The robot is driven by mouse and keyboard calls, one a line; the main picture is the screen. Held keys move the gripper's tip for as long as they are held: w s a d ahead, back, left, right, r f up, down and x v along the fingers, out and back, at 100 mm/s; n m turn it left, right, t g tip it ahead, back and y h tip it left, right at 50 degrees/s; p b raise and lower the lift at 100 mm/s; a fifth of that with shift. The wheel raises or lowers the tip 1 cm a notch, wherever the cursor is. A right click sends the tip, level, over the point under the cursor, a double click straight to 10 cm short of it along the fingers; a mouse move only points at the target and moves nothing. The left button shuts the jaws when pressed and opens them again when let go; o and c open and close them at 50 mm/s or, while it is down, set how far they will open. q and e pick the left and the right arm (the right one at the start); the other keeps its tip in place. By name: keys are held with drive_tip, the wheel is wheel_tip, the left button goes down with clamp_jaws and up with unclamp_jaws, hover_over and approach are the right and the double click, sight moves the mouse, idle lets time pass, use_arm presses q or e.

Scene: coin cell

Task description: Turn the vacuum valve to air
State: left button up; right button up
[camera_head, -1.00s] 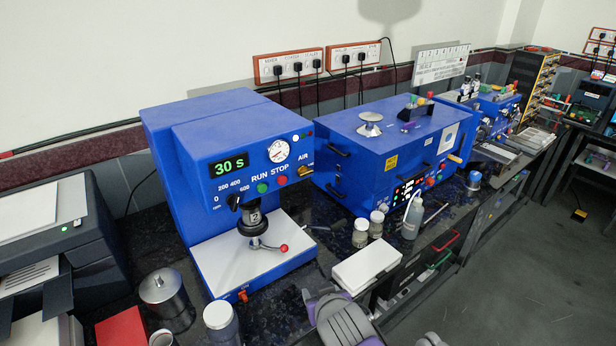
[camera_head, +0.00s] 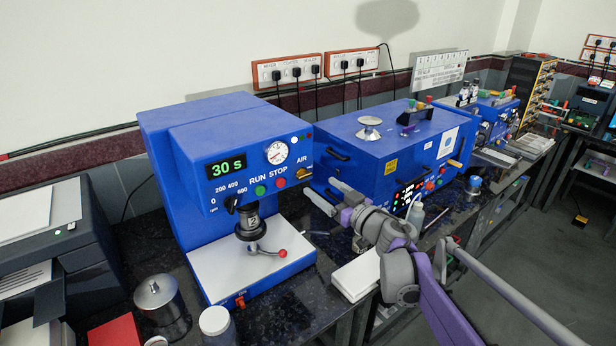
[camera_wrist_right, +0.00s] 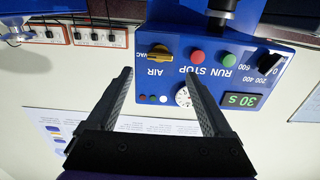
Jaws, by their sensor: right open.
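The vacuum valve is a yellow lever knob (camera_head: 304,174) on the blue machine's front panel, beside the AIR label. In the right wrist view the panel is upside down, and the knob (camera_wrist_right: 162,55) lies crosswise between a VAC label and the AIR label (camera_wrist_right: 155,72). My right gripper (camera_head: 318,188) is open and empty, in front of the panel's right end. In the right wrist view its fingers (camera_wrist_right: 159,75) frame the knob from a distance, apart from it. My left gripper is not in view.
The blue machine has red STOP (camera_head: 281,182) and green RUN (camera_head: 260,190) buttons, a gauge (camera_head: 277,153) and a 30 S display (camera_head: 228,165). A red-tipped lever (camera_head: 282,253) stands over its white base. A second blue box (camera_head: 360,140) is close to the right of my gripper.

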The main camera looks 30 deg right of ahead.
sight(306, 176)
drive_tip(key=w, duration=0.5)
drive_tip(key=w+p, duration=0.1)
drive_tip(key=w, duration=0.1)
drive_tip(key=shift+w+a, duration=0.15)
drive_tip(key=shift+a, duration=0.1)
clamp_jaws()
